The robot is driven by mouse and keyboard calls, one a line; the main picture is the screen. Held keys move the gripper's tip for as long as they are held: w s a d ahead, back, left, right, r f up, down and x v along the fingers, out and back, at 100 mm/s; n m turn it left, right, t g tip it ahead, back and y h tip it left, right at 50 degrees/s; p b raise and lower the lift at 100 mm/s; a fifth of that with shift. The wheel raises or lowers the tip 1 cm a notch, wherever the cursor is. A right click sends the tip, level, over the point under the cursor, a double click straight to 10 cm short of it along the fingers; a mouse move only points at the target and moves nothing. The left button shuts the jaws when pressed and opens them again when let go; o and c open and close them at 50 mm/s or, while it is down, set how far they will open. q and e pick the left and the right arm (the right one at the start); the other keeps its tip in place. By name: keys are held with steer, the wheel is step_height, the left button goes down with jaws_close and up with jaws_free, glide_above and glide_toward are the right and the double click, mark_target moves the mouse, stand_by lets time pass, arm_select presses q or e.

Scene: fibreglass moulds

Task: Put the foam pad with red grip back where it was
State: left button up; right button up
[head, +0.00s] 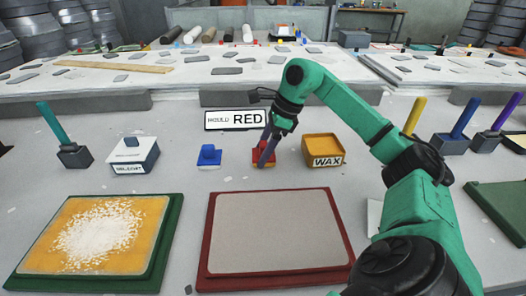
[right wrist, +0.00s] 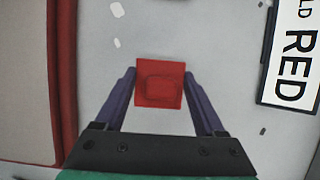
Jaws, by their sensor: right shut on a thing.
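The foam pad with red grip (head: 262,155) is on the grey table between the blue-grip pad and the wax box, behind the red-edged mould. My right gripper (head: 266,150) reaches down to it from above and is shut on its red grip. In the right wrist view the red grip (right wrist: 159,85) is between the two purple fingers of my right gripper (right wrist: 159,75). I cannot tell whether the pad touches the table. My left gripper is not in view.
A pad with blue grip (head: 208,156) is left of it, and the yellow WAX box (head: 323,150) is right. The MOULD RED sign (head: 235,120) stands behind. The red-edged mould (head: 205,240) is in front, and a green-edged mould (head: 170,235) with white flakes is at left.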

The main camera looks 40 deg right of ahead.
steer(key=shift+f, duration=0.2)
steer(key=o, duration=1.3)
steer(key=shift+r, duration=0.2)
steer(key=p+v, duration=0.3)
steer(key=v, duration=0.9)
